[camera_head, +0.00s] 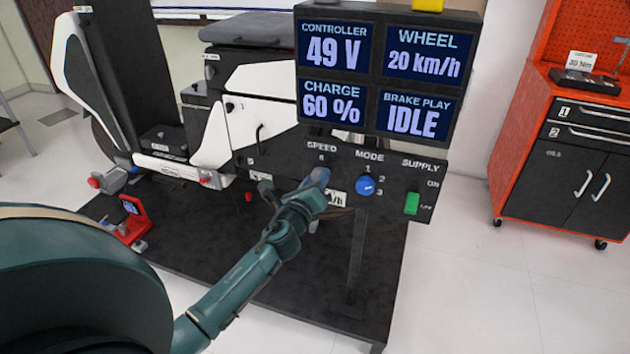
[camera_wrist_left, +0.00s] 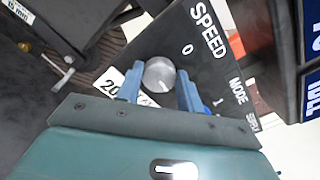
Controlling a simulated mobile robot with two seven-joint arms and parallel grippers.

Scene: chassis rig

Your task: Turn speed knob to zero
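The speed knob (camera_wrist_left: 160,75) is a round grey knob on the black control panel (camera_head: 385,178), below the SPEED label and its 0 mark. In the left wrist view it lies between the two blue fingers of my left gripper (camera_wrist_left: 161,80), with what look like narrow gaps at its sides. A small white mark shows on the knob's lower right part, away from the 0. In the head view my left gripper (camera_head: 318,178) reaches the panel and hides the knob. The wheel display (camera_head: 424,53) reads 20 km/h. My right gripper is not in view.
Right of my left gripper are the blue mode knob (camera_head: 366,186) and the green supply switch (camera_head: 411,203). The chassis rig (camera_head: 250,110) stands behind on a dark platform (camera_head: 240,262). An orange tool cabinet (camera_head: 560,150) is at the right, with clear floor before it.

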